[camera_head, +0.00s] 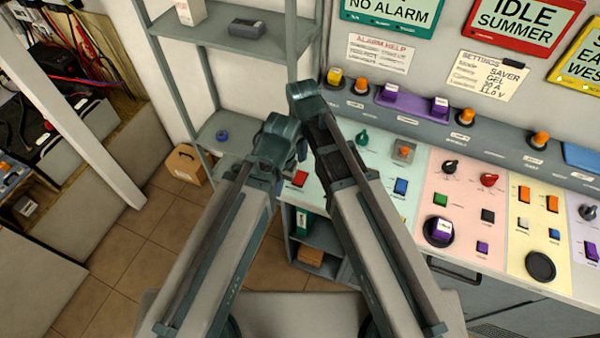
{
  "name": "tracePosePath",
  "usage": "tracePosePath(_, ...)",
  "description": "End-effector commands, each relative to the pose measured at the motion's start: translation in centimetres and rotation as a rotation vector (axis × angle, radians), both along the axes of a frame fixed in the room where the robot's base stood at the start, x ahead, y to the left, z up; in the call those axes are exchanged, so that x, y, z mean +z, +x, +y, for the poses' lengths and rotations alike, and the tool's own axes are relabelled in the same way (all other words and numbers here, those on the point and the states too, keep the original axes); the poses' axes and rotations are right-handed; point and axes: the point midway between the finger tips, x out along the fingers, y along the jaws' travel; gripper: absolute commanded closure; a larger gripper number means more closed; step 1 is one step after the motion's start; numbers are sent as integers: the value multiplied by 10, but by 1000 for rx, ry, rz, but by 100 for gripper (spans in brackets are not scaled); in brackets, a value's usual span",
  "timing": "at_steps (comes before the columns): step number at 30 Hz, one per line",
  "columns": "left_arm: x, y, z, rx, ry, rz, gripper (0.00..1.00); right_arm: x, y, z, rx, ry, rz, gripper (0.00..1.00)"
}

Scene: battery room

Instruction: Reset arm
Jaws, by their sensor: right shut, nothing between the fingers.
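My two arms come up from the bottom edge and lean together near the middle of the view. The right arm ends in my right gripper (302,92), which is shut and empty in front of the panel's left end and the shelf. The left arm ends at my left gripper (275,140), just left of and below the right one; its fingers are too hidden to read. The sloped control panel (420,215) with buttons, knobs and switches lies right of my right arm. I see no object held by either arm.
A cardboard box (187,164) is on the floor. A white post (80,135) and cable-filled benches are left. Tiled floor (140,245) is clear.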

Motion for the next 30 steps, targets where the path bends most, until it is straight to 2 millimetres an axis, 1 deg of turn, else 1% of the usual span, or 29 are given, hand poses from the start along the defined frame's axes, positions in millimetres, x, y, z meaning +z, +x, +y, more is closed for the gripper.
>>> tracePosePath(1,5,0,0,0,0,0,100,5,0,0,0,0,0,100)
tracePosePath(8,4,0,0,0,0,0,100,4,0,0,0,0,0,100)
tracePosePath(10,3,0,0,0,0,0,100,3,-3,-1,-5,-1,0,100)
tracePosePath(11,2,0,0,0,0,0,100,2,-8,-4,-16,-6,1,100)
tracePosePath(14,-3,0,0,3,0,0,100,-2,-44,-21,-101,-35,0,100)
tracePosePath(15,-5,0,0,4,0,0,100,-4,-59,-30,-145,-50,-2,100)
tracePosePath(18,-8,0,0,7,0,-1,100,-7,-91,-47,-249,-84,-6,100)
tracePosePath(21,-9,0,0,4,0,0,100,-8,-110,-54,-302,-106,0,100)
tracePosePath(24,-9,0,0,0,0,0,100,-8,-115,-55,-320,-113,6,100)
tracePosePath(30,-9,0,0,0,0,0,100,-7,-114,-55,-320,-113,7,100)
